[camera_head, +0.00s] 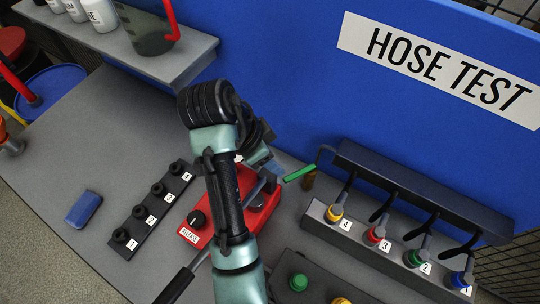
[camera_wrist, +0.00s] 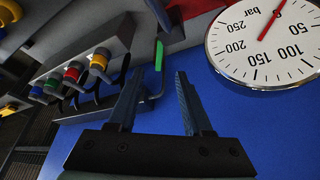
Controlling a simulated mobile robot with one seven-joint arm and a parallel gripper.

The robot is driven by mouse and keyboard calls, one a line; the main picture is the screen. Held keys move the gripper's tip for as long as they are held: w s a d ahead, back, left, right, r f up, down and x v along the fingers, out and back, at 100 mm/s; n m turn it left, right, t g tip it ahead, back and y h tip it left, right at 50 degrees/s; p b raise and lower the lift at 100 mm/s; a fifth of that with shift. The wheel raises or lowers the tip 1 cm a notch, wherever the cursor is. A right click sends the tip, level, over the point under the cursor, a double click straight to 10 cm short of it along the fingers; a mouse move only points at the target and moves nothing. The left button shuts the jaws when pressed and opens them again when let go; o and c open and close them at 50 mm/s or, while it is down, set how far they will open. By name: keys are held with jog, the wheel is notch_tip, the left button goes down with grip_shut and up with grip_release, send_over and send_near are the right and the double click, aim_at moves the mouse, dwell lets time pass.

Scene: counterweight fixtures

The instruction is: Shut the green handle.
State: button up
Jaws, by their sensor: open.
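The green handle (camera_head: 300,173) is a slim lever on a dark pipe beside the hose rack, angled up to the right in the head view. In the wrist view the green handle (camera_wrist: 159,55) shows just beyond the gap between my fingertips, apart from both. My gripper (camera_wrist: 161,74) is open, with nothing between its fingers. In the head view my gripper (camera_head: 266,164) is mostly hidden behind my own arm, just left of the handle. The lower part of the handle's mount is partly covered by a finger in the wrist view.
A red pump box (camera_head: 250,190) lies under my arm. The hose rack (camera_head: 400,250) with coloured, numbered fittings stands to the right. A round pressure gauge (camera_wrist: 265,45) is close on the right in the wrist view. A blue back panel (camera_head: 290,60) stands behind.

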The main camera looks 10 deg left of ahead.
aim_at(300, 173)
jog(key=shift+f, duration=0.2)
jog(key=c, duration=0.4)
jog(key=f, duration=0.1)
jog(key=s+d+f+t+y, duration=0.1)
jog(key=d+f+y+p, duration=0.1)
jog(key=f, duration=0.1)
jog(key=shift+s+n, duration=0.25)
jog(key=shift+n, duration=0.15)
grip_shut()
jog(key=s+d+t+y+p, duration=0.1)
jog(key=s+d+t+y, duration=0.15)
jog(key=d, duration=0.25)
jog(key=w+f+t+p, duration=0.1)
jog(key=w+f, duration=0.4)
jog(key=f, duration=0.3)
jog(key=shift+w+f+h, duration=0.2)
jog(key=shift+w+h, duration=0.1)
jog(key=shift+h, duration=0.05)
